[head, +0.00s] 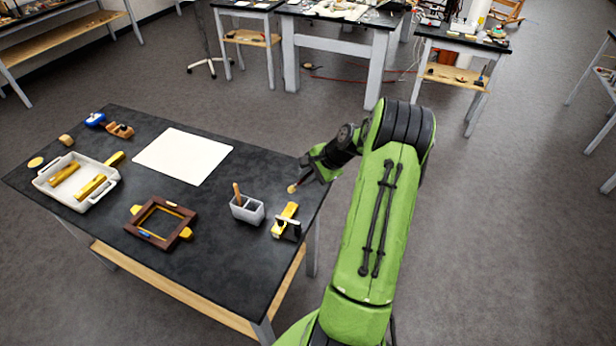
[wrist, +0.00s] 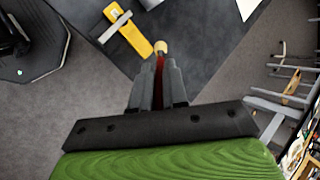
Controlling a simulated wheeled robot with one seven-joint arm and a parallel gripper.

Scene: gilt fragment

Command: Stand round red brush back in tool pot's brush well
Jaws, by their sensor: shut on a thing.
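My gripper (head: 314,176) is at the far right corner of the dark table. In the wrist view its two fingers (wrist: 158,92) are shut on the round red brush (wrist: 159,63), whose pale tan end sticks out past the fingertips. In the head view only that pale end of the brush (head: 292,188) shows clearly, over the table's right edge area. The grey tool pot (head: 247,212) stands on the table, left of my gripper and apart from it. A brown wooden handle (head: 237,192) stands in it. The inside of its wells is too small to make out.
A yellow tool with a dark part (head: 286,217) lies right of the pot; it also shows in the wrist view (wrist: 130,35). A brown frame (head: 161,221), white sheet (head: 182,156) and white tray (head: 76,198) lie farther left. Bare tabletop lies between pot and sheet.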

